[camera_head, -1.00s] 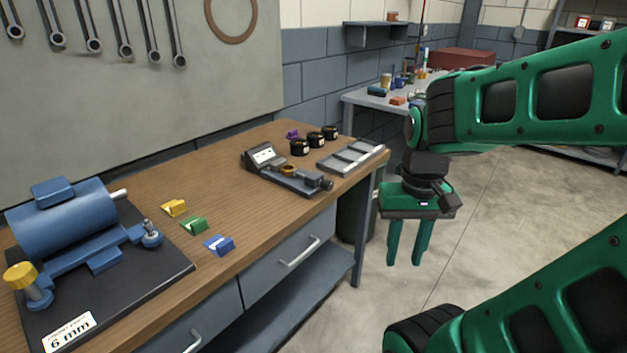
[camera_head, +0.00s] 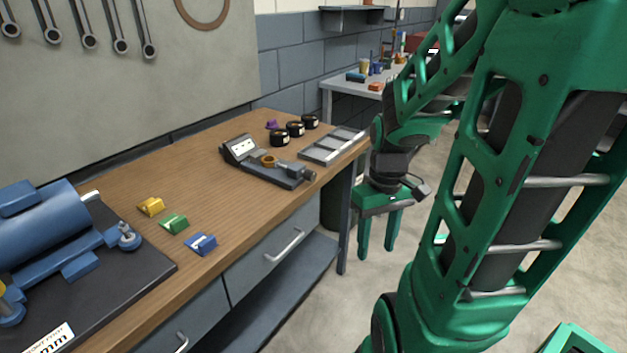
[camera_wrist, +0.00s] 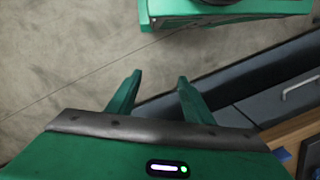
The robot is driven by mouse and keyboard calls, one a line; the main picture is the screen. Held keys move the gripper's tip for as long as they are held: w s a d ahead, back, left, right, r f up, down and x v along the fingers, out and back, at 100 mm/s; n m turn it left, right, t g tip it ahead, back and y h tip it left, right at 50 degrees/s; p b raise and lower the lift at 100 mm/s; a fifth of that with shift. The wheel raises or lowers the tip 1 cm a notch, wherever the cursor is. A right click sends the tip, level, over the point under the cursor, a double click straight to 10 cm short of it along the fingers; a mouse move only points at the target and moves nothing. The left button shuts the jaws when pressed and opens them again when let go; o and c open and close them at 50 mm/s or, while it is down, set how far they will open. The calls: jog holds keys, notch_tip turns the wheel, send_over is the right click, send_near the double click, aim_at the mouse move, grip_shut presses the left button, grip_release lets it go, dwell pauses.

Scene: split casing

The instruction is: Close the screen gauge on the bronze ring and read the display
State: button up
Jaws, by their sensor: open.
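The screen gauge (camera_head: 284,176) lies on the wooden bench, with its tilted display (camera_head: 241,147) at its left end. The display is too small to read. The bronze ring (camera_head: 268,160) sits on the gauge between the display end and the knob end; I cannot tell whether the jaw touches it. My gripper (camera_head: 377,255) hangs beyond the bench's right end, over the floor, fingers pointing down. It is open and empty, well apart from the gauge.
A grey sectioned tray (camera_head: 332,144) and several black round pieces (camera_head: 295,129) stand behind the gauge. A blue motor-like machine (camera_head: 45,235) fills the near left. Bench between blocks and gauge is clear.

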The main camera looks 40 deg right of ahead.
aim_at(314, 177)
jog(key=w+a+f+n+t+y, duration=0.25)
jog(key=w+f+y, duration=0.2)
jog(key=f, duration=0.25)
jog(key=w+a+f+n+t+y, duration=0.1)
jog(key=w+f+n+t+y, duration=0.25)
jog(key=w+f, duration=0.25)
jog(key=w+d+r+m+t+h, duration=0.1)
jog(key=w+d+r+t+h, duration=0.2)
jog(key=w+d+r+t, duration=0.75)
jog(key=shift+t, duration=0.75)
jog(key=x, duration=0.3)
jog(key=r+x, duration=0.1)
jog(key=x, duration=0.5)
jog(key=shift+d+r, duration=0.15)
jog(key=shift+r, duration=0.2)
jog(key=c, duration=1.1)
